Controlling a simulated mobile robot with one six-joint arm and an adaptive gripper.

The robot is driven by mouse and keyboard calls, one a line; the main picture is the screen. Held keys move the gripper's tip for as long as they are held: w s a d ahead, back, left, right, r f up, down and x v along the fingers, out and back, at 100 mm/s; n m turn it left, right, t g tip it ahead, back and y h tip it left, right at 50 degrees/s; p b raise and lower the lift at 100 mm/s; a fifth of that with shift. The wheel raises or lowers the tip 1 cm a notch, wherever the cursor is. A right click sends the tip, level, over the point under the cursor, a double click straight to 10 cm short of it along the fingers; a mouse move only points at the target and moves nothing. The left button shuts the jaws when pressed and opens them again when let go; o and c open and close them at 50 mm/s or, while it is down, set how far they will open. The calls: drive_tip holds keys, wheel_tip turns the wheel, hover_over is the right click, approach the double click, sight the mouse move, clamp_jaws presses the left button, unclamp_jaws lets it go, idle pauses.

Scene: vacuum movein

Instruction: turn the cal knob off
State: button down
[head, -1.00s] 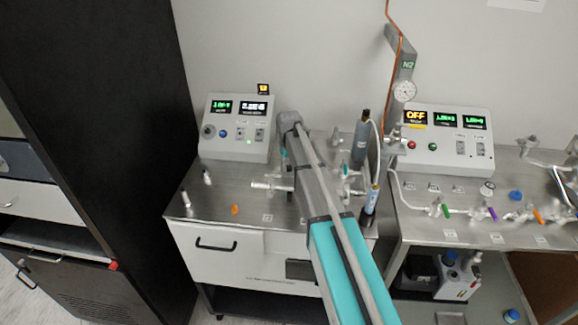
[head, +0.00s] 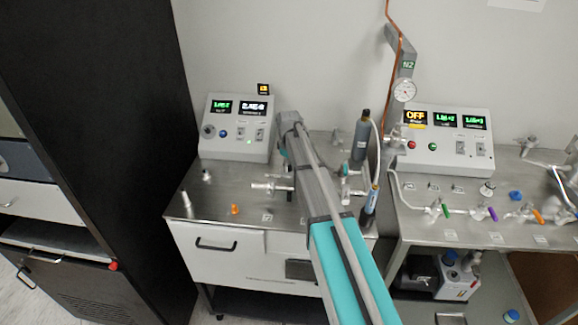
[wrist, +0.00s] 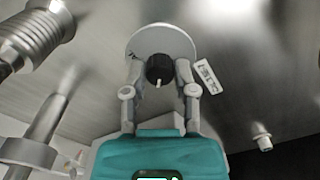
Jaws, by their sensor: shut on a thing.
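In the wrist view a black knob (wrist: 159,66) with a white pointer line sits on a round pale dial plate (wrist: 178,42). The pointer shows toward the bottom of the picture. A small label (wrist: 207,77) lies beside the plate; its text is too small to read surely. My gripper (wrist: 160,75) is shut on the knob, one finger on each side of it. In the head view my arm covers the knob and my gripper.
A left control box (head: 236,128) and a right one (head: 443,138) carry lit displays; the right reads OFF. Glass valve parts (head: 270,186) and a grey cylinder (head: 361,140) stand close to my arm. A ribbed metal fitting (wrist: 35,38) is near my gripper's left.

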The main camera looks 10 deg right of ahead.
drive_tip(key=shift+c, duration=2)
unclamp_jaws()
drive_tip(key=shift+m, duration=0.4)
